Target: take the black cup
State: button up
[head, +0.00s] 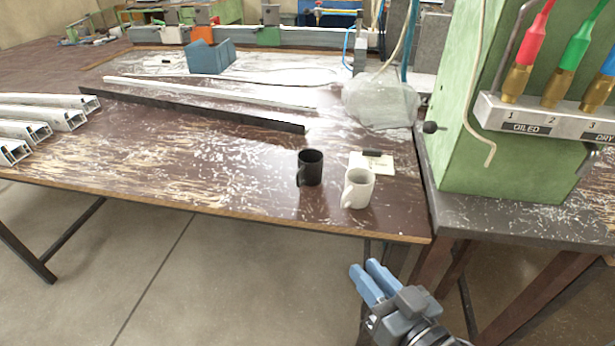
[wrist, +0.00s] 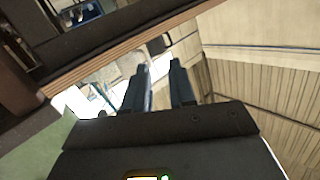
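The black cup (head: 311,168) stands upright near the front right of the brown workbench (head: 150,170), its handle toward the lower left. A white cup (head: 358,189) stands just right of it and a little nearer the front edge, close beside it. My gripper (head: 372,278) is in front of the bench, below and right of both cups, apart from them. Its blue fingers have a gap between them and nothing between. In the wrist view the gripper (wrist: 162,80) also shows parted, empty fingers; neither cup can be made out there.
A note with a dark marker (head: 372,160) and a crumpled clear bag (head: 382,100) lie behind the cups. A dark bar (head: 190,108) crosses the bench behind. Metal profiles (head: 45,112) lie at left. A green machine (head: 480,150) stands close at right. The bench left of the black cup is clear.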

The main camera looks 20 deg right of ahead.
aim_at(299, 174)
jog(key=w+r+m, duration=0.1)
jog(key=w, duration=0.4)
jog(key=w+a+r+m+b, duration=0.1)
jog(key=w, duration=0.4)
jog(key=w+r+m+t+h, duration=0.1)
jog(key=w, duration=0.4)
jog(key=shift+w+a+r, duration=0.2)
jog(key=shift+w+a, duration=0.05)
jog(key=shift+a, duration=0.1)
jog(key=w+p, duration=0.1)
jog(key=w, duration=0.2)
jog(key=w+p, duration=0.1)
jog(key=w, duration=0.2)
jog(key=shift+r, duration=0.2)
jog(key=shift+w+f, duration=0.2)
jog(key=shift+w, duration=0.4)
grip_shut()
